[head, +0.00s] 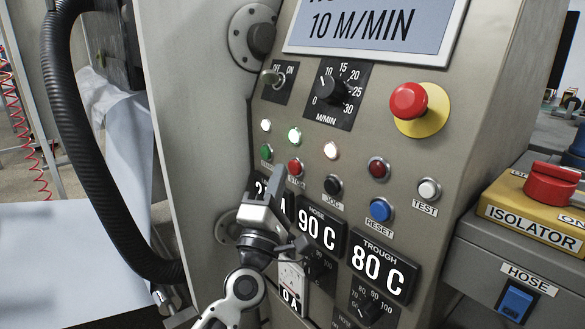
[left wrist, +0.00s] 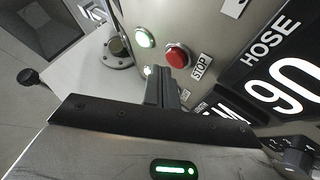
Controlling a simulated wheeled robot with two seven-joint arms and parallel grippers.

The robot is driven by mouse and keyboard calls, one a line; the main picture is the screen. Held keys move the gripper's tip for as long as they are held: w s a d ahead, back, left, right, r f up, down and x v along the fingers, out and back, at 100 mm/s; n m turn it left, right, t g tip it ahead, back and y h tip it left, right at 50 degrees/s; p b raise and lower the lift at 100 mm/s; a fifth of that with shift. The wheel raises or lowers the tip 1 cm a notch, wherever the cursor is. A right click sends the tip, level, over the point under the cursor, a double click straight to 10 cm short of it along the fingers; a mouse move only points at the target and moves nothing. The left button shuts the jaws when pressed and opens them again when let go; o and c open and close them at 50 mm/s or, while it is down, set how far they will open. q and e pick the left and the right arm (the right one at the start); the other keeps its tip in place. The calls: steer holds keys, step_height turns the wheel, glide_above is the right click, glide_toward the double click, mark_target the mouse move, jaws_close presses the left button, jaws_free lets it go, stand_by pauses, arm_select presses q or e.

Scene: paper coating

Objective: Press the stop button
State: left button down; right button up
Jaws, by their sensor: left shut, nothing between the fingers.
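The red stop button (head: 295,167) is on the grey machine panel, with its label partly hidden behind my gripper in the head view. In the left wrist view the stop button (left wrist: 177,56) shows beside its STOP label, just beyond my fingertips. My left gripper (head: 254,178) is shut and empty, in front of the panel, below and left of the button in the head view. Its closed fingers also show in the left wrist view (left wrist: 162,78). I cannot tell whether they touch the panel. My right gripper is not in view.
A green button (head: 266,152) lies left of the stop button; a black button (head: 333,185) lies to its right. Temperature displays (head: 318,231) sit below. A red emergency mushroom (head: 408,100) is upper right, and an isolator box (head: 530,222) stands far right. A black hose (head: 85,150) hangs left.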

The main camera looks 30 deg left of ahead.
arm_select(q)
steer(key=shift+w+d, duration=0.15)
steer(key=shift+w, duration=0.15)
steer(key=shift+w+d, duration=0.15)
steer(key=shift+w, duration=0.2)
stand_by(0.5)
steer(key=shift+s, duration=0.1)
steer(key=shift+s+a, duration=0.3)
steer(key=shift+s, duration=0.35)
steer(key=shift+s, duration=0.1)
steer(key=s, duration=0.1)
steer(key=s+a, duration=0.1)
steer(key=s, duration=0.1)
steer(key=s+a, duration=0.1)
steer(key=shift+s+p, duration=0.25)
steer(key=shift+p, duration=0.1)
stand_by(0.7)
